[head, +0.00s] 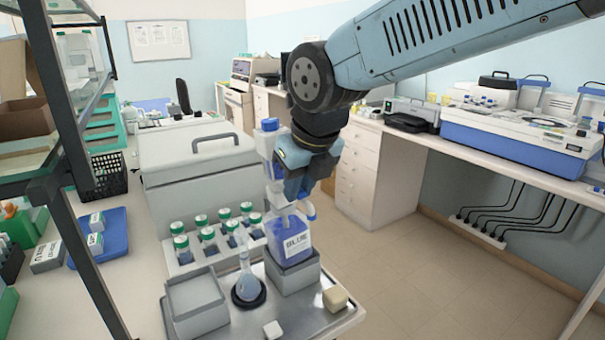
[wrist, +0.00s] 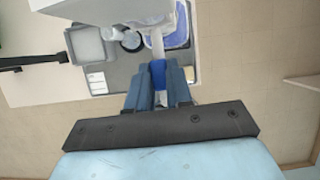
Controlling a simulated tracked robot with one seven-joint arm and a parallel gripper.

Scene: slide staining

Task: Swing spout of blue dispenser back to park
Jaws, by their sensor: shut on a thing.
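The blue dispenser (head: 288,240) is a bottle of blue liquid with a "BLUE" label. It stands upright in a grey holder (head: 293,277) on the metal tray. Its white spout (wrist: 157,42) shows in the wrist view, running from the bottle toward my gripper (wrist: 158,88). My gripper (head: 296,190) is above the bottle in the head view, its fingers closed around a blue piece (wrist: 158,72) at the spout's end. The exact contact is partly hidden by the fingers. A white column with a blue cap (head: 269,125) rises behind my wrist.
A flask (head: 247,283) on a dark round base stands left of the dispenser. An empty grey bin (head: 195,305), a yellowish block (head: 335,299) and a small white block (head: 272,330) are on the tray (head: 238,327). Several green-capped bottles (head: 208,236) stand behind. Open floor lies right.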

